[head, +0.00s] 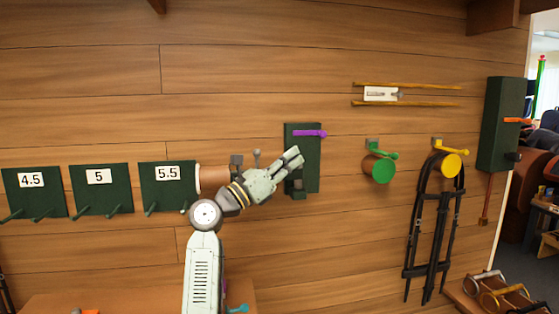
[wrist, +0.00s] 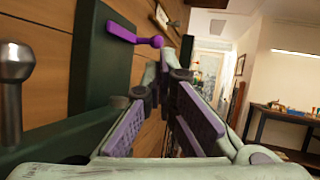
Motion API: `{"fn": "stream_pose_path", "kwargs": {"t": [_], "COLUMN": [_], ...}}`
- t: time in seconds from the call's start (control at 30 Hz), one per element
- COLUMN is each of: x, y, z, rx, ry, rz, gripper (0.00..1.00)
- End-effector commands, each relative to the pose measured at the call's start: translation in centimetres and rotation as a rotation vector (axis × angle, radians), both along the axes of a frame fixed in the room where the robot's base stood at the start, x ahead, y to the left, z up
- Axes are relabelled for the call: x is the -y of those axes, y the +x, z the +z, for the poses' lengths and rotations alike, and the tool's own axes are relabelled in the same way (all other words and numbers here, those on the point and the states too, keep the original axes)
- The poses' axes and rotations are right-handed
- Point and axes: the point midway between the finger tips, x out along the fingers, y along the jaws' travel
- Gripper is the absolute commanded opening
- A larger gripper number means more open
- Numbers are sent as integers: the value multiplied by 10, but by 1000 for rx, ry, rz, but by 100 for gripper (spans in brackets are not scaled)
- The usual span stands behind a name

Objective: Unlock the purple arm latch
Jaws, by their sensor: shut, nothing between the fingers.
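The purple arm latch (head: 309,133) is a short bar lying level near the top of a dark green wall panel (head: 311,165). It ends in a round knob at its right. In the wrist view the purple latch (wrist: 134,37) shows at the upper left, ahead of my fingers, with its knob toward the middle. My gripper (head: 297,156) is just below the latch, in front of the green panel, and apart from it. In the wrist view my gripper (wrist: 165,75) has its fingertips together with nothing between them. The fingers hide part of the panel.
A green round piece (head: 379,168) and a yellow one (head: 452,166) with a hanging black harness (head: 432,235) are on the wall at right. A green box (head: 501,125) with an orange lever is further right. Numbered plates (head: 101,190) hang at left. A metal knob (wrist: 14,70) is close by.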

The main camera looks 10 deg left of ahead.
Motion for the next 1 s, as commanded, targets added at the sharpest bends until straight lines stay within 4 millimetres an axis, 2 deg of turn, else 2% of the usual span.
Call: {"fn": "stream_pose_path", "kwargs": {"t": [0.03,0.1,0.4,1.0], "x": [10,20,49,54], "y": [6,15,39,42], "z": [11,17,33,32], "rx": [0,0,0,3], "ry": [-1,-1,-1,-9], "rz": [-4,-4,0,0], "gripper": [0,0,0,0]}}
